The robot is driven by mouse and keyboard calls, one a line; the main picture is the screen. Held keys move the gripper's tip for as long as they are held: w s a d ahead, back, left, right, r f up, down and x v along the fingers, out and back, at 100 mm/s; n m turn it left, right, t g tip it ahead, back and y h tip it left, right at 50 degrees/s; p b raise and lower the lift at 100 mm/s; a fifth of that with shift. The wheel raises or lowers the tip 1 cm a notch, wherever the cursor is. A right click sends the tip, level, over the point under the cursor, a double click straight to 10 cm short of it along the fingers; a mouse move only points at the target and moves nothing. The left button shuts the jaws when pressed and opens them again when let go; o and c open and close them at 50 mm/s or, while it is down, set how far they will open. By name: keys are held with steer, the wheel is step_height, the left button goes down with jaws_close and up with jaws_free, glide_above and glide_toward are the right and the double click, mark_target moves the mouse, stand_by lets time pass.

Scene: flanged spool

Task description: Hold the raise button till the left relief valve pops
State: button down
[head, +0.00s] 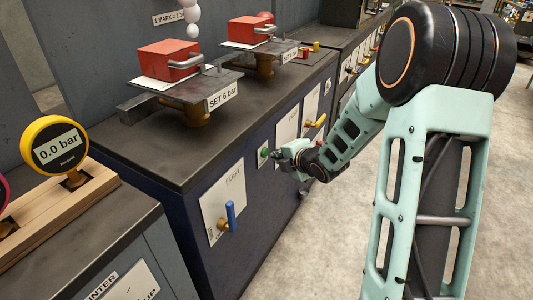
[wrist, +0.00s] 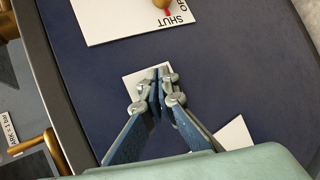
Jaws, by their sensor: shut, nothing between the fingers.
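A green button (head: 264,152) sits on a small pale plate on the dark blue cabinet front. My gripper (head: 280,153) is just right of it in the head view, fingers together and empty. In the wrist view my gripper (wrist: 161,78) covers the middle of a small white plate (wrist: 138,80), hiding any button there. I cannot tell whether the fingertips touch the button. The left relief valve (head: 172,62) has a red block, a brass base and a "SET 6 bar" tag. White round puffs (head: 192,15) hang above it. The right relief valve (head: 252,30) looks alike.
A yellow-rimmed gauge (head: 60,146) reads 0.0 bar on a wooden block at left. A blue-handled valve (head: 230,216) and a yellow-handled valve (head: 317,121) stick out of the cabinet front on either side of the button. The floor (head: 310,240) at right is clear.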

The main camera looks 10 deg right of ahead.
steer(key=shift+d, duration=0.1)
steer(key=s+d, duration=0.1)
steer(key=d, duration=0.1)
steer(key=s+d+p, duration=0.1)
steer(key=s+d, duration=0.1)
stand_by(0.5)
